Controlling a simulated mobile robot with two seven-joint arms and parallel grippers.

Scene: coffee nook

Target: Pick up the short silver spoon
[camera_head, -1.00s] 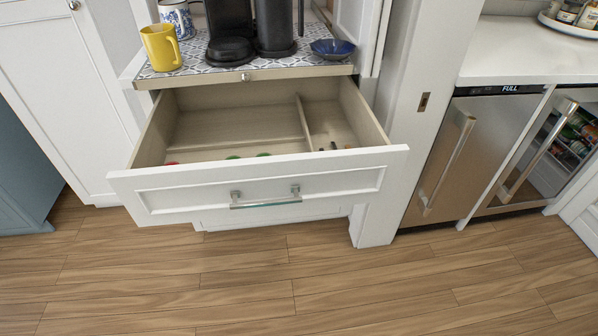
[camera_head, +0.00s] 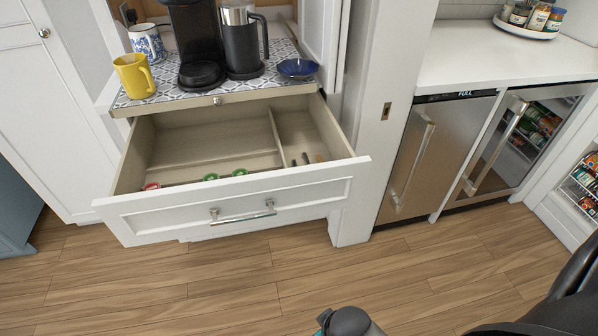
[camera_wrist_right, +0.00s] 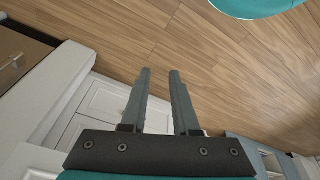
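The open white drawer (camera_head: 240,208) has a divided beige inside. A few small dark and brownish handle-like items (camera_head: 305,159) lie in its narrow right compartment. They are too small to tell whether one is the short silver spoon. My right gripper (camera_wrist_right: 160,72) shows in the right wrist view with its two fingers apart and nothing between them, over the wooden floor and away from the drawer. My left gripper is in neither current view.
Red and green pods (camera_head: 211,177) lie at the drawer's front. Above are a yellow mug (camera_head: 133,76), a patterned mug (camera_head: 147,42), a black coffee maker (camera_head: 196,45), a kettle (camera_head: 243,45) and a blue dish (camera_head: 297,68). Fridges (camera_head: 436,155) stand right. The floor is clear.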

